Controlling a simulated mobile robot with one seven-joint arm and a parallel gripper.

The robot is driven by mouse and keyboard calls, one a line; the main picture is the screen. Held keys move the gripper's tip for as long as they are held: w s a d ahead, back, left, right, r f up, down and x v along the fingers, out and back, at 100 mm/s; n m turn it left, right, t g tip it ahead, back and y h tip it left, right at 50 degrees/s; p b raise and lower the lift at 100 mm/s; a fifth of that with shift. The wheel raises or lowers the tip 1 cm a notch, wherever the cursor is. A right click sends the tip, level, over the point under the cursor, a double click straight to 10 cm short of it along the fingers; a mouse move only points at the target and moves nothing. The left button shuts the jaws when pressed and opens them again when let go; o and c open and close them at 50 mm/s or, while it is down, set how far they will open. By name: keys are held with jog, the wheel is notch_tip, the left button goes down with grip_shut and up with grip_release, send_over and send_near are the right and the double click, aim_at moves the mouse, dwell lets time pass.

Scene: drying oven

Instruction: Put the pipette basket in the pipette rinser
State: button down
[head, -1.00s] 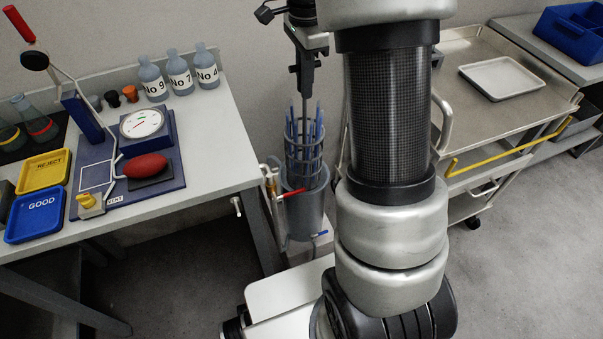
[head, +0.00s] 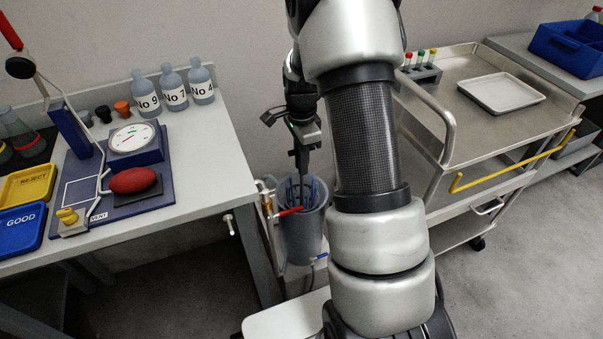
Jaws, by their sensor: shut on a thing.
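The pipette rinser (head: 301,238) is a tall grey cylinder standing on the floor, between the left bench and the steel cart. The pipette basket (head: 303,190) with its blue pipettes is down inside the rinser's mouth. Only its upper part and its upright handle show, and the rinser wall hides the rest. My gripper (head: 302,147) is above the rinser, shut on the basket's handle. I cannot tell whether the basket rests on the rinser's bottom.
The left bench (head: 225,180) stands close by, with bottles, trays and a dial instrument. The steel cart (head: 460,120) is on the right, behind my arm. The floor at right is clear.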

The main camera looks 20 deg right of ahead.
jog(key=shift+f+b, duration=0.4)
jog(key=shift+f, duration=1.4)
